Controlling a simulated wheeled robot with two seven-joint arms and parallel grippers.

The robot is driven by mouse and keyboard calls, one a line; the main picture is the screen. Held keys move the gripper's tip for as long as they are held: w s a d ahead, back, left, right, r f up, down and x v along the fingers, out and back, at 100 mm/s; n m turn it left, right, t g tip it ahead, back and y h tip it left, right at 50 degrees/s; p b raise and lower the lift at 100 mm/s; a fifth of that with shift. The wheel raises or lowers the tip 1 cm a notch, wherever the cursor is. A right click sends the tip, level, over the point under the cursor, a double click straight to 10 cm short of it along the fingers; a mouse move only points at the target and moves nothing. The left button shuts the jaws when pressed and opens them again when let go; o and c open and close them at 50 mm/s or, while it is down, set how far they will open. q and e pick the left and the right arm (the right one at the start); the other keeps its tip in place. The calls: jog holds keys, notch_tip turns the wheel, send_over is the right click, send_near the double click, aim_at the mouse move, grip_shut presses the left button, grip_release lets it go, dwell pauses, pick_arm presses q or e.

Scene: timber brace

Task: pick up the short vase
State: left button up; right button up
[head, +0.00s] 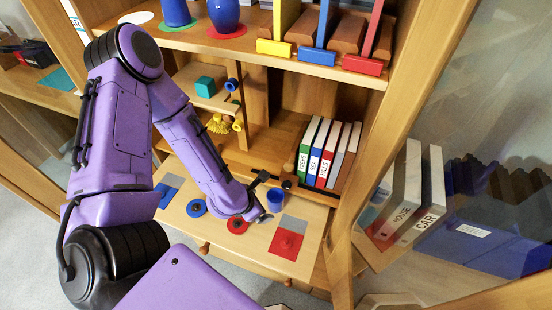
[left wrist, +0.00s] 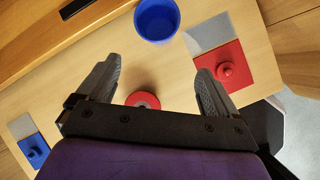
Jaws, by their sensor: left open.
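A short blue cup-like vase (head: 275,199) stands upright on the pale wooden board (head: 252,243) in the cabinet. It also shows in the left wrist view (left wrist: 156,22), round and open-topped, at the top edge. My left gripper (head: 268,183) is close beside it in the head view, partly hidden by my arm. In the left wrist view my left gripper (left wrist: 158,68) has its fingers wide apart with nothing held; the vase lies beyond the fingertips, apart from them. Two other blue vases, one on a green disc (head: 178,12) and one on a red disc (head: 222,14), stand on the upper shelf. My right gripper is not in view.
On the board lie a red ring (left wrist: 143,100), a red knobbed square (head: 286,244), a blue ring (head: 196,208) and a blue square (head: 163,195). Upright books (head: 326,155) stand behind to the right. The cabinet's wooden post (head: 348,225) is further right.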

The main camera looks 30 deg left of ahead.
aim_at(276, 201)
pick_arm(q)
jog(key=w+n, duration=0.2)
jog(key=shift+d+f+n+t+b, duration=0.1)
jog(key=shift+d+n+t+b, duration=0.1)
jog(key=shift+n+t+b, duration=0.15)
jog(key=b+x, duration=0.1)
jog(key=x, duration=0.9)
jog(key=shift+w+r, duration=0.2)
jog(key=c, duration=1.2)
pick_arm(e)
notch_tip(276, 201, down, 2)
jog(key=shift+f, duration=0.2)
